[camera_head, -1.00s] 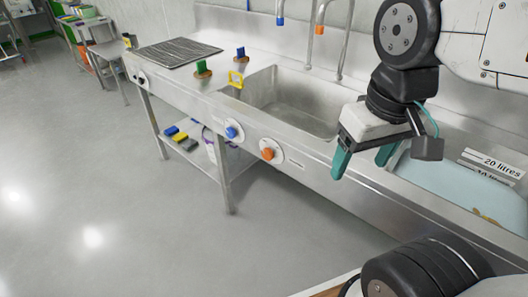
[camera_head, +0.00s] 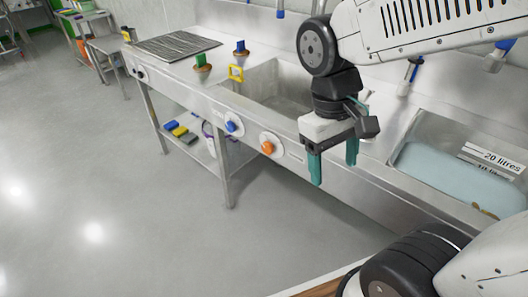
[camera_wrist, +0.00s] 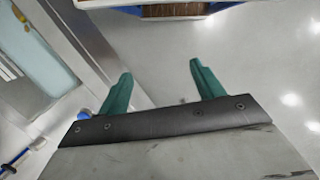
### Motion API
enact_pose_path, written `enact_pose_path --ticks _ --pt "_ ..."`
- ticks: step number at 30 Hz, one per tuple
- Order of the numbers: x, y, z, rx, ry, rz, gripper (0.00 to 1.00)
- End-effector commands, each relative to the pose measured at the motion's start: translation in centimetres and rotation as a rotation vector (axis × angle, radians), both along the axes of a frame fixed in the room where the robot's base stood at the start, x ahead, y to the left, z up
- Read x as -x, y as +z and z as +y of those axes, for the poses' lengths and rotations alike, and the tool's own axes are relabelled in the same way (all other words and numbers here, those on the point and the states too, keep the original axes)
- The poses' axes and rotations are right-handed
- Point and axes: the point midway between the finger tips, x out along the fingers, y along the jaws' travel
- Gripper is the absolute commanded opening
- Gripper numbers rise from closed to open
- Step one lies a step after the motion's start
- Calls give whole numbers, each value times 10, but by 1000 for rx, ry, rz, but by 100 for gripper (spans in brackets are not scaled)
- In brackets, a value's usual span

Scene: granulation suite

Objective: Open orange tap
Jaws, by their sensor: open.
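The orange tap knob (camera_head: 268,147) sits on a round white plate on the front face of the steel sink unit (camera_head: 345,180). A blue knob (camera_head: 232,126) is on the same face to its left. My gripper (camera_head: 334,171) is open and empty, with teal fingers pointing down, to the right of the orange knob and apart from it. The orange-marked spout is mostly hidden behind my arm.
Left basin (camera_head: 285,90) is behind the knobs; the right basin (camera_head: 450,175) holds pale blue liquid and a "20 litres" label. The floor (camera_head: 120,220) in front is clear.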

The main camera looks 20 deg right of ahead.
Motion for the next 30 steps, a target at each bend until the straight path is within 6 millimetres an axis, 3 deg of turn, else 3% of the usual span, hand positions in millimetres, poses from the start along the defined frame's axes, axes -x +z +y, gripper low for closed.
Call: enact_pose_path --ticks 17,30 --pt "-104 -106 4 486 565 465 67" --pt "-200 -226 35 953 1131 713 67"
